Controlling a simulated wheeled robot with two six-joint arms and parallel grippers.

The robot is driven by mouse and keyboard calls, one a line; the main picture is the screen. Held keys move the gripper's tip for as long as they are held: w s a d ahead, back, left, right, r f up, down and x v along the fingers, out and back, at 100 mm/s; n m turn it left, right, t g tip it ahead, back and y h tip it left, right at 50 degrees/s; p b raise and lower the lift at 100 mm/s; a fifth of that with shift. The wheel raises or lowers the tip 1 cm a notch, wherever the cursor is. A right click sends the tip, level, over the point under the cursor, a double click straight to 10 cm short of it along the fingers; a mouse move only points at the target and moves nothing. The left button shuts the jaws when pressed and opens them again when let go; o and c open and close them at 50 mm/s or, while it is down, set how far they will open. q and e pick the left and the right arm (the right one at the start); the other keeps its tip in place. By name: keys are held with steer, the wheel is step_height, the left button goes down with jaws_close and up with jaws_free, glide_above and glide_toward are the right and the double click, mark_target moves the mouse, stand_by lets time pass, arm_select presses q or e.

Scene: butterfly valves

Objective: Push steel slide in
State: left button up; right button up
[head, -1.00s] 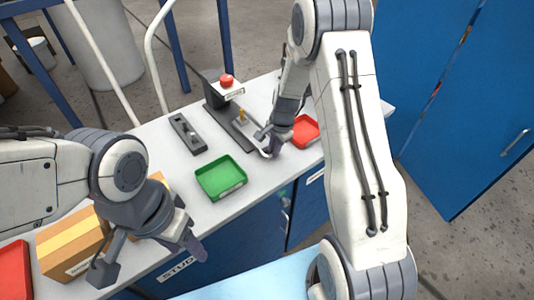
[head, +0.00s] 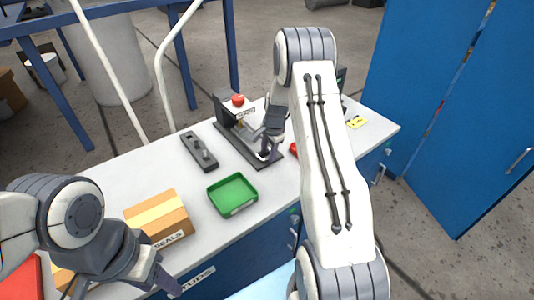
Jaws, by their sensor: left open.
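A small press-like fixture stands at the back of the bench, with a dark upright, a red button (head: 238,100) and a dark base plate (head: 232,142). The steel slide (head: 254,136) lies along this base, with a brass-coloured piece (head: 240,122) under the labelled head. My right gripper (head: 268,153) is at the slide's front end, by its pale handle. Whether its fingers are shut or touch the handle cannot be told; the arm hides part of it. My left gripper (head: 118,286) is open and empty at the lower left, cut by the frame edge.
A green tray (head: 232,208) stands in front of the fixture, and a dark slotted block (head: 199,151) to its left. A cardboard box (head: 158,217) labelled SEALS is near my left gripper. Bare bench lies around the green tray.

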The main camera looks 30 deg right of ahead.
step_height(320, 180, up, 10)
steer(key=s+b, duration=0.2)
steer(key=shift+d, duration=0.15)
stand_by(0.4)
steer(key=shift+r, duration=0.1)
